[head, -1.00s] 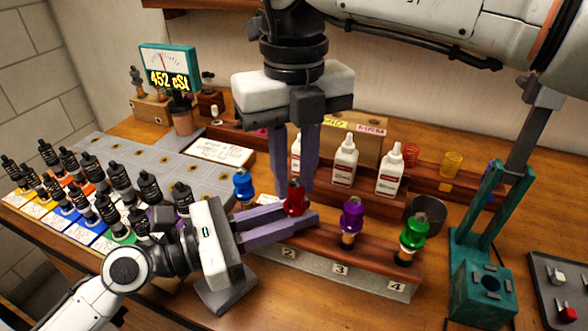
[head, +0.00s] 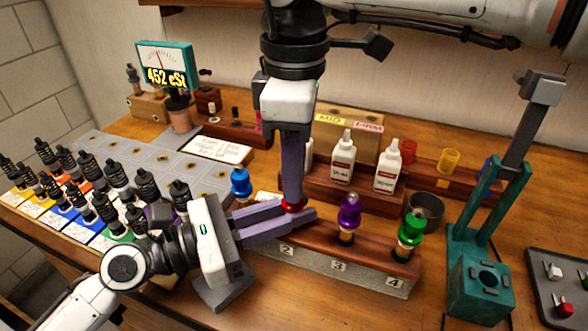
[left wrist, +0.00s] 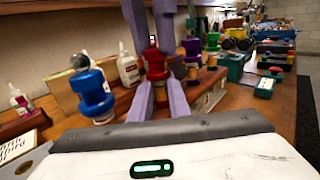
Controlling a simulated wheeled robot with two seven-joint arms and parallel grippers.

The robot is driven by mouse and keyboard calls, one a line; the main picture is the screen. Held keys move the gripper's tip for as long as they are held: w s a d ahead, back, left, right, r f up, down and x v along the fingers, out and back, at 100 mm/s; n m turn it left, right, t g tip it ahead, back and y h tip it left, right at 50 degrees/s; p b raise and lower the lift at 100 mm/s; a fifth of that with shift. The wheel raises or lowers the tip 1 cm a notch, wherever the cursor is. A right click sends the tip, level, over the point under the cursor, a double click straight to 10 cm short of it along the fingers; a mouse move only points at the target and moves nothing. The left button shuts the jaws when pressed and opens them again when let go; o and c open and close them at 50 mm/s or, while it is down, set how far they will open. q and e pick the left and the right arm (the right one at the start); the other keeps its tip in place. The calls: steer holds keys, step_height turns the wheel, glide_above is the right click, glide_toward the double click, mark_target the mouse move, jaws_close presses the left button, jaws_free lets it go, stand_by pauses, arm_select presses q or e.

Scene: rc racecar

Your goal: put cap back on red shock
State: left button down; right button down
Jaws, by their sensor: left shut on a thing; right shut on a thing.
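The red shock (left wrist: 155,68) stands upright at the second place of the wooden shock rack (head: 378,254). My left gripper (head: 308,217) comes in from the left, and its lavender fingers are shut on the shock's lower part. My right gripper (head: 292,202) points straight down from above and is shut at the shock's red top. In the head view only a little red shows between the fingers. The fingers hide the cap's seat, so I cannot tell whether it is fully down.
Blue (head: 241,184), purple (head: 349,214) and green (head: 411,231) shocks stand close by in the same rack. White bottles (head: 343,160) stand behind. Several black-capped bottles (head: 117,173) fill the left. A teal stand (head: 482,290) is at the right.

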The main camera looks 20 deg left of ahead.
steer(key=m, duration=0.4)
steer(key=shift+m, duration=0.4)
steer(key=c, duration=1.6)
jaws_free()
steer(key=shift+o, duration=0.2)
steer(key=shift+s+r, duration=0.1)
steer(key=shift+r, duration=2.15)
steer(key=shift+c, duration=0.4)
